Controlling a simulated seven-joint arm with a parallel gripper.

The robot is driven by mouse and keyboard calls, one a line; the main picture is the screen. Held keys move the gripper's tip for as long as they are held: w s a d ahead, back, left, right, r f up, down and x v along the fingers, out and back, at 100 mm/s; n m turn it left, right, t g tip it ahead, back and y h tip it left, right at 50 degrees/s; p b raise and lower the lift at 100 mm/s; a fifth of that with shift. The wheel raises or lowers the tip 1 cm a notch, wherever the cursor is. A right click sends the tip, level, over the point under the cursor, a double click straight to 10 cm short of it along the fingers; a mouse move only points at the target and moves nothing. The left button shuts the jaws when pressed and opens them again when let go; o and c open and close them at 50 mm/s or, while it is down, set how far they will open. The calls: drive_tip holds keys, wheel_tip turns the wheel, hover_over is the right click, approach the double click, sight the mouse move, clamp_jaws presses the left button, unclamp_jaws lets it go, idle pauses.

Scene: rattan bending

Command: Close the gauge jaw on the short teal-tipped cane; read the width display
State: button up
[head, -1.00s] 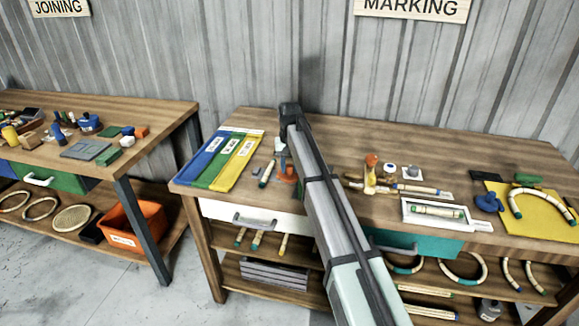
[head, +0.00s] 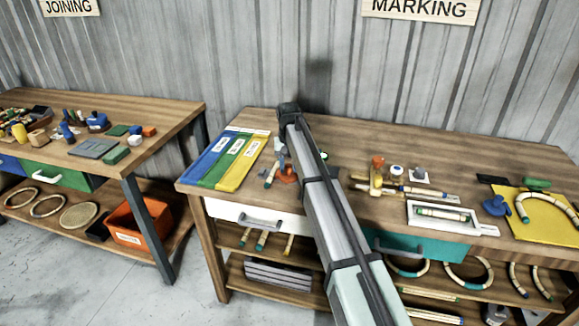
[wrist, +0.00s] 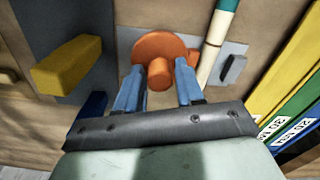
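The gauge shows in the wrist view as an orange disc (wrist: 178,48) with a round orange knob (wrist: 159,74) on a grey plate. The short cane (wrist: 216,48), pale with a teal band at its far end, lies just right of the disc, beside a small grey block (wrist: 232,69). My gripper (wrist: 160,80) has its two blue fingers on either side of the knob; I cannot tell whether they press on it. In the head view the cane (head: 271,176) and orange gauge part (head: 288,175) show left of my arm, which hides the fingertips. No readable width display shows.
Blue, green and yellow strips (head: 232,163) lie left of the gauge. In the wrist view a yellow block (wrist: 67,66) and a dark blue piece (wrist: 92,106) are to the left. A white tray (head: 412,224) with a cane lies right of my arm.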

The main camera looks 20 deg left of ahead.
sight(289, 165)
drive_tip(key=shift+o, duration=1.1)
drive_tip(key=shift+r, duration=0.1)
wheel_tip(289, 165, up, 14)
